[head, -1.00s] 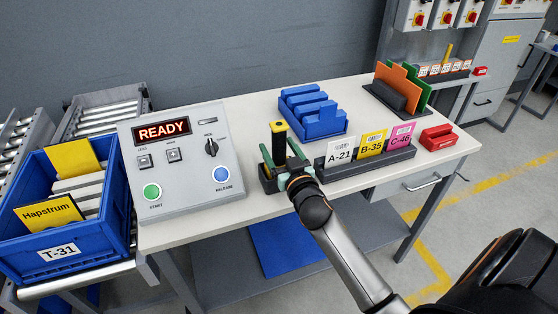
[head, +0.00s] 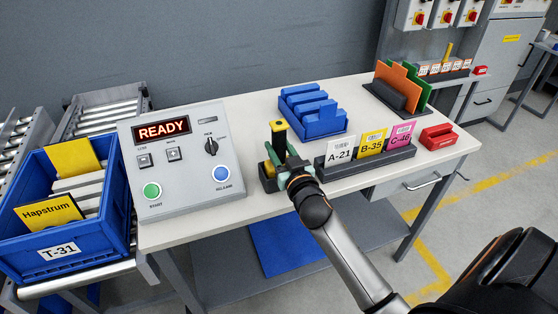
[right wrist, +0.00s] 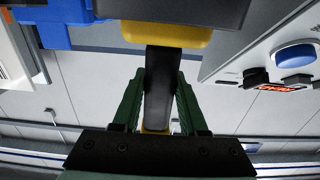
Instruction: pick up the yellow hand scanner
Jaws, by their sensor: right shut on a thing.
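The yellow hand scanner (head: 278,133) stands upright near the front of the bench, left of the card rack. Its head is yellow and black, and its dark grip shows in the right wrist view (right wrist: 161,80). My right gripper (head: 279,155) has its green fingers shut on this grip, one on each side. The scanner's lower end is at a dark block on the bench, partly hidden by my gripper; I cannot tell whether they touch. My left gripper is not in view.
The grey control box (head: 180,165) reading READY stands left of my gripper. A rack (head: 368,163) with cards A-21, B-35 and C-46 stands close on the right. A blue slotted holder (head: 313,115) is behind. A blue tote (head: 63,250) sits at far left.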

